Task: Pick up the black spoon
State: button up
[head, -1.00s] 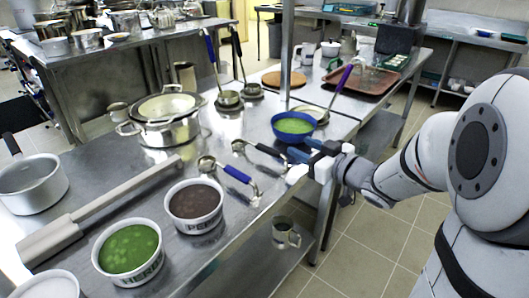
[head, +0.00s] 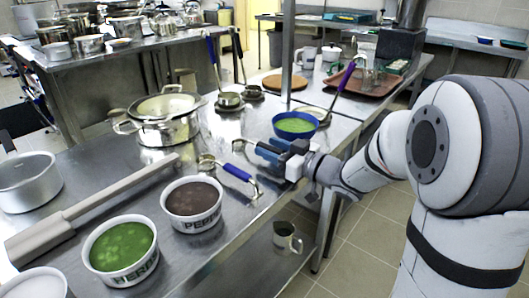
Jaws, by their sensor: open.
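The black spoon (head: 237,145) lies on the steel counter, with its small metal bowl to the left. My gripper (head: 260,150) reaches in from the right, low over its dark handle. The jaws are open, with two blue-tinted fingers pointing left toward the bowl end. The fingers hide most of the handle, so I cannot tell whether it lies between them or whether they touch it.
A blue-handled ladle (head: 237,173) lies just in front of the gripper. A blue bowl of green food (head: 295,126) stands close behind it. A brown-filled pot (head: 192,204) and a green-filled pot (head: 122,248) stand front left. A steel pot (head: 167,120) stands behind left.

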jog(key=shift+c, duration=0.5)
grip_shut()
